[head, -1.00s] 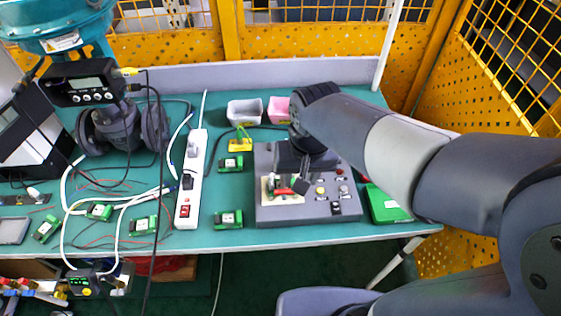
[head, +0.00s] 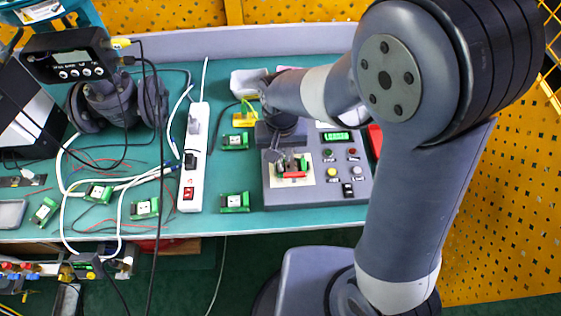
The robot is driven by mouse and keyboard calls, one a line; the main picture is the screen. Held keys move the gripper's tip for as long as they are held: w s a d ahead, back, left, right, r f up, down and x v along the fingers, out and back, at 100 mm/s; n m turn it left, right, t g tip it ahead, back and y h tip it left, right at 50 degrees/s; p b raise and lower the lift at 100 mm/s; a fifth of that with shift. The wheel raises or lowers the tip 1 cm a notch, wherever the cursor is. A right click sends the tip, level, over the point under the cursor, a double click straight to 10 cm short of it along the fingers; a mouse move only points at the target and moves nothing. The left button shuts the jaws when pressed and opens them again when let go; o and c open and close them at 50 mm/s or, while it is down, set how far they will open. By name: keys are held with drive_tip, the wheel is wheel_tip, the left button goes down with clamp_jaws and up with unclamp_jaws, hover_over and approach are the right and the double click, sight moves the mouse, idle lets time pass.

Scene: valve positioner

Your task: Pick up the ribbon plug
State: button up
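A grey test box (head: 308,197) stands on the green bench, with a pale panel on its top left. A green circuit board (head: 282,164) with a red part (head: 293,175) sits on that panel. I cannot pick out the ribbon plug for certain; it may be among the small parts there. My gripper (head: 273,155) is over the back left part of the box, just beyond the board, pointing down. Its fingertips are small and dark, so I cannot tell whether they are open or hold anything.
A white power strip (head: 193,160) and several small green boards, one of them here (head: 235,202), lie left of the box. Loose cables cover the bench's left.

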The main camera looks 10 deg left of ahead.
sight(280, 164)
drive_tip(key=shift+w+f+p, duration=0.1)
drive_tip(key=shift+f+p, duration=0.2)
drive_tip(key=shift+f, duration=1.85)
drive_tip(key=shift+c, duration=0.2)
drive_tip(key=shift+a, duration=0.1)
clamp_jaws()
